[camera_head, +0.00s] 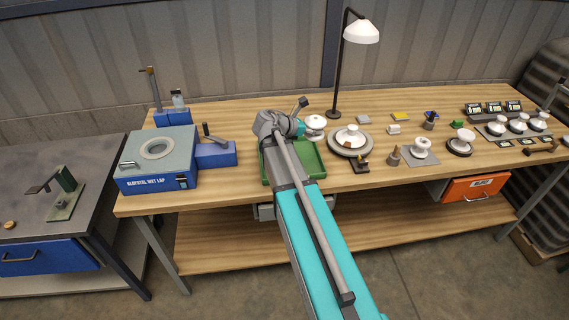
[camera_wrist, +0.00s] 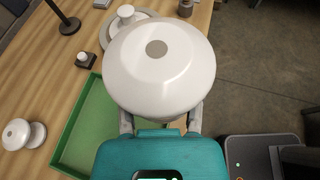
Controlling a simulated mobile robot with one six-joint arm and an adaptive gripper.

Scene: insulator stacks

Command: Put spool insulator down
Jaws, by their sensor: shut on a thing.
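My gripper (camera_head: 302,127) is shut on a white spool insulator (camera_head: 316,124), held beside the back right part of the green tray (camera_head: 313,165). In the wrist view the held insulator (camera_wrist: 160,75) fills the middle, its round end with a grey centre facing the camera. The fingers (camera_wrist: 160,122) show at its lower sides, and its far side is hidden. A second white spool insulator (camera_wrist: 22,133) lies on the wooden bench beyond the tray's left edge in the wrist view. The visible part of the tray floor (camera_wrist: 88,135) is bare.
A round turntable (camera_head: 350,146) carrying a white insulator stands right of the tray, with a lamp (camera_head: 336,85) behind it. A small dark block (camera_head: 360,165) sits nearby. A blue wet-lap machine (camera_head: 155,160) stands left. Several insulators and small parts crowd the bench's right side.

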